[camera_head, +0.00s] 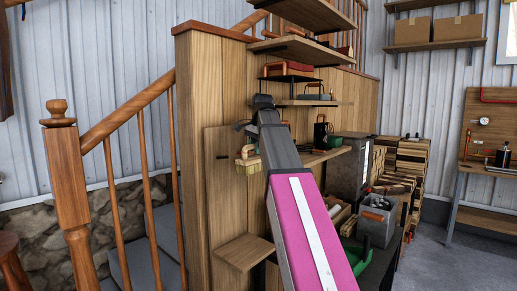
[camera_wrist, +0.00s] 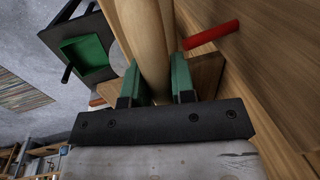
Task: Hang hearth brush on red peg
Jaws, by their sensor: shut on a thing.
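My gripper (camera_wrist: 156,78) has green fingers and is shut on the pale wooden part of the hearth brush (camera_wrist: 147,35), which runs up out of the top of the wrist view. The red peg (camera_wrist: 211,36) sticks out from the wooden panel to the right of the brush, apart from it in the picture. In the head view the brush (camera_head: 248,166) shows pale bristles in front of the wooden panel, left of my arm. The red peg cannot be made out there, and my arm hides much of the gripper.
A small wooden ledge (camera_head: 244,252) juts from the panel below the brush. Shelves (camera_head: 296,50) with tools stand above and right. A wooden stair rail (camera_head: 127,119) is at left. A grey metal bucket (camera_head: 376,222) and a firewood stack (camera_head: 408,158) are at right.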

